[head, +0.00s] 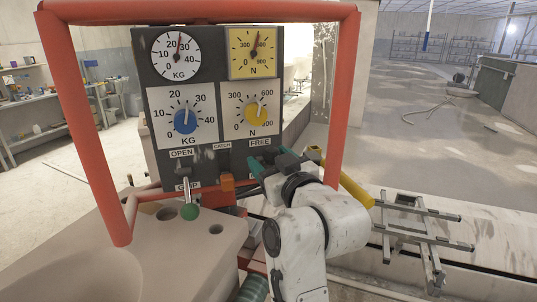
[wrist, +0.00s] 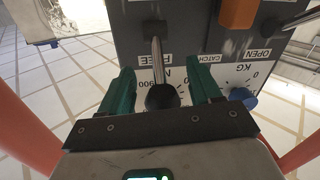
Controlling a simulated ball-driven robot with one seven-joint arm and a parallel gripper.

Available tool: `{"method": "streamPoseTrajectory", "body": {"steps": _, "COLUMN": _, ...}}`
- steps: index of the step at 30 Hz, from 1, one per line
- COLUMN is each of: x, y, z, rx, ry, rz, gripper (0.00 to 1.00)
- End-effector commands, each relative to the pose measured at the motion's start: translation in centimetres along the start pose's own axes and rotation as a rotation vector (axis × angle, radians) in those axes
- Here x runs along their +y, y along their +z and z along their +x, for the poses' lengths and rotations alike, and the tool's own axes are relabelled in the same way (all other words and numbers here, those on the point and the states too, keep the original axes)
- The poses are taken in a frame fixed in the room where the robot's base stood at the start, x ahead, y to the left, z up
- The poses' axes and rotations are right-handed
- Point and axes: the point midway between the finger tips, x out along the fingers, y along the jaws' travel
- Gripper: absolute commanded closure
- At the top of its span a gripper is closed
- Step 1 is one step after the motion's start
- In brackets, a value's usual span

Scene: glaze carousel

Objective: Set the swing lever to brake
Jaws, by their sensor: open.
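The swing lever (wrist: 156,52) is a metal rod with a black ball knob (wrist: 162,97), reaching out from a dark slot in the panel. In the wrist view, which shows the panel upside down, it overlaps the FREE label. A brake label is not visible. My gripper (wrist: 162,72) is open, with one teal finger on each side of the knob and a gap on both sides. In the head view my gripper (head: 269,161) is at the panel's lower right, just below the FREE label (head: 260,142), and hides most of this lever.
A second lever with a green knob (head: 190,211) stands left, between the OPEN and GRIP labels. An orange catch block (head: 227,182) sits between the levers. Above are a blue KG dial (head: 185,121) and a yellow N dial (head: 255,113). A red tube frame (head: 81,120) surrounds the panel.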

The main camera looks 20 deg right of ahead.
Motion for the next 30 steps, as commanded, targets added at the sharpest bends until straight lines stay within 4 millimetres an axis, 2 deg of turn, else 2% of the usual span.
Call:
{"method": "streamPoseTrajectory", "body": {"steps": 5, "x": 0.01, "y": -0.02, "z": 1.12, "rx": 0.000, "ry": 0.000, "rz": 0.001, "gripper": 0.37}}
{"method": "streamPoseTrajectory", "body": {"steps": 14, "x": 0.02, "y": 0.03, "z": 1.24, "rx": 0.000, "ry": 0.000, "rz": 0.001, "gripper": 0.38}}
{"method": "streamPoseTrajectory", "body": {"steps": 30, "x": 0.01, "y": 0.03, "z": 1.23, "rx": 0.000, "ry": 0.000, "rz": 0.000, "gripper": 0.89}}
